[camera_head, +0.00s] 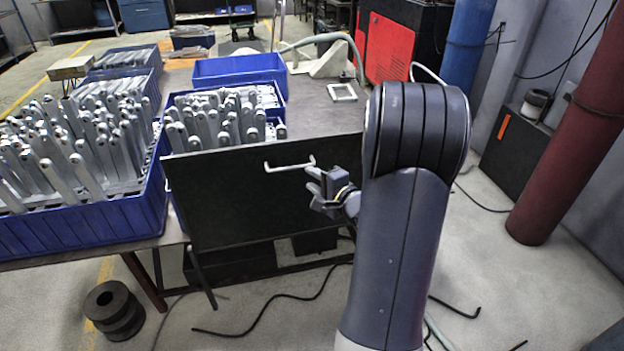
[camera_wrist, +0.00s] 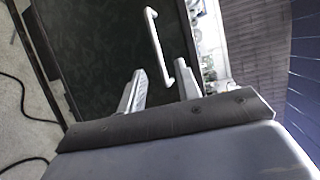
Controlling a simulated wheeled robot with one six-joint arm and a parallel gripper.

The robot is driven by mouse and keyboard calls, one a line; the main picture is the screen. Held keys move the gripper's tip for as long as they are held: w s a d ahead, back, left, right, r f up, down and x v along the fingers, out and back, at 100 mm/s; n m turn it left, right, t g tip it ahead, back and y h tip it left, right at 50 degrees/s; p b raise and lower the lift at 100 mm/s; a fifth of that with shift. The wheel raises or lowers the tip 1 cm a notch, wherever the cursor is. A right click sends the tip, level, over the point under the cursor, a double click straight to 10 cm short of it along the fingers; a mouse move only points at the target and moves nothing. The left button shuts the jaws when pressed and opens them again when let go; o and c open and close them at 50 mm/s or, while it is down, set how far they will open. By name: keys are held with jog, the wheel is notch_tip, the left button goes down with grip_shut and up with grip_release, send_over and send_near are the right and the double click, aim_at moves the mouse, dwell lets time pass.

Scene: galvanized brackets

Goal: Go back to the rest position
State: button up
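My gripper (camera_head: 313,180) is in front of a dark panel (camera_head: 230,205) at the table's front edge, just below and right of a white bar handle (camera_head: 290,166). In the wrist view the two fingers of my gripper (camera_wrist: 161,72) stand apart with nothing held. The white handle (camera_wrist: 155,42) shows ahead of them, its lower end lying in the gap between the fingers in the picture. I cannot tell how far it is from them. My arm is bent, with its elbow high on the right.
Blue crates of galvanized brackets stand on the table: a large crate (camera_head: 85,232) at left, another (camera_head: 274,108) behind the panel. An empty-looking blue crate (camera_head: 240,69) is behind. A dark red cylinder (camera_head: 570,130) stands at right. Cables (camera_head: 285,298) and a black spool (camera_head: 115,308) lie on the floor.

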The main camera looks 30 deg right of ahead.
aim_at(291, 169)
jog(key=shift+w, duration=0.1)
jog(key=x, duration=0.7)
jog(key=f+x, duration=0.1)
jog(key=x, duration=0.3)
jog(key=shift+f, duration=0.1)
